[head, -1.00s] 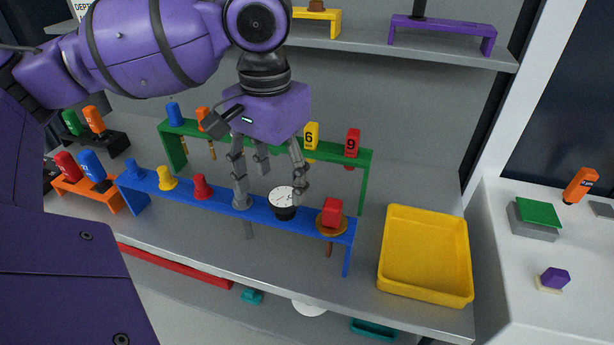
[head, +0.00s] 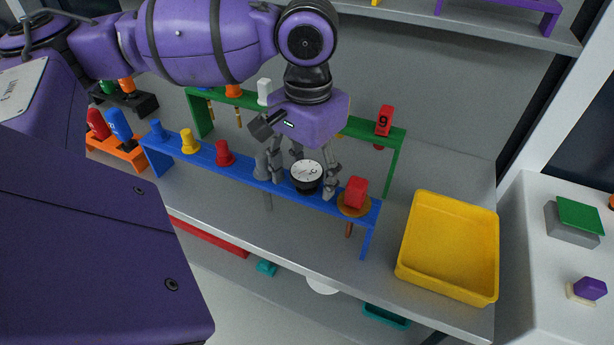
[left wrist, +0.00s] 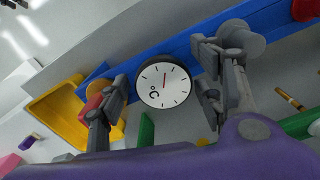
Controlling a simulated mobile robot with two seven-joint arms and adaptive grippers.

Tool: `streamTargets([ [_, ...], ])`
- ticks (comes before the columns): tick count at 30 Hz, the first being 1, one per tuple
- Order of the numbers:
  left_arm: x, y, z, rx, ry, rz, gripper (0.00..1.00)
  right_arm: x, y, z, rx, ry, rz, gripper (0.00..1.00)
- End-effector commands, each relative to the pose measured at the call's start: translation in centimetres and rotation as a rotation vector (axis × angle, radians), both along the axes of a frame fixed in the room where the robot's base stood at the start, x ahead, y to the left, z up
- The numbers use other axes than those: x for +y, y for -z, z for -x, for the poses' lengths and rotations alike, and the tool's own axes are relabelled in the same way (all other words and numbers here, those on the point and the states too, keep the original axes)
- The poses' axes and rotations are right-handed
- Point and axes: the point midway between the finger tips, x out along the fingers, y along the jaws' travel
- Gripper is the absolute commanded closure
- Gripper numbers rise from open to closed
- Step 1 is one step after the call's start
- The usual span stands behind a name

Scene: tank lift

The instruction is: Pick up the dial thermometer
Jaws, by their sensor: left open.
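The dial thermometer (head: 306,173) has a round white face and a black rim. It sits on the blue rack (head: 229,169), between a grey plug (head: 262,165) and a red block (head: 355,192) on a round brown base. My left gripper (head: 303,186) is open, with its fingers on either side of the thermometer. In the left wrist view the thermometer's face (left wrist: 164,85) with a °C mark shows between the open fingers (left wrist: 165,95); I cannot tell whether they touch it. The thermometer's lower part is hidden. My right gripper is not in view.
A yellow tray (head: 450,246) stands to the right on the shelf. A green rack (head: 395,163) with a red number 9 piece (head: 384,120) stands behind. Red (head: 224,153), yellow (head: 190,141) and blue plugs are on the blue rack's left part.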

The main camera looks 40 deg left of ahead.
Motion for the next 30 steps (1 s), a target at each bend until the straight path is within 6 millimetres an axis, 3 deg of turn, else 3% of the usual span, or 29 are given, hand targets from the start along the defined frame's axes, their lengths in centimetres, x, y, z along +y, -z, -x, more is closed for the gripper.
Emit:
streamTargets([
  [3, 0.0, -0.1, 0.0, -0.001, 0.000, 0.000, 0.41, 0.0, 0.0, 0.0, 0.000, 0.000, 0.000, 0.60],
  [14, 0.0, -0.1, 0.0, -0.001, 0.000, 0.000, 0.86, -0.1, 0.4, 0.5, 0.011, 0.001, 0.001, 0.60],
  [23, 0.0, -0.4, 0.0, -0.002, -0.001, 0.001, 0.87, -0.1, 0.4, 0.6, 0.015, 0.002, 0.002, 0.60],
  [30, 0.0, -3.2, -0.1, -0.006, -0.001, 0.002, 0.87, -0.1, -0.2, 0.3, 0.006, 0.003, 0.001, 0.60],
])
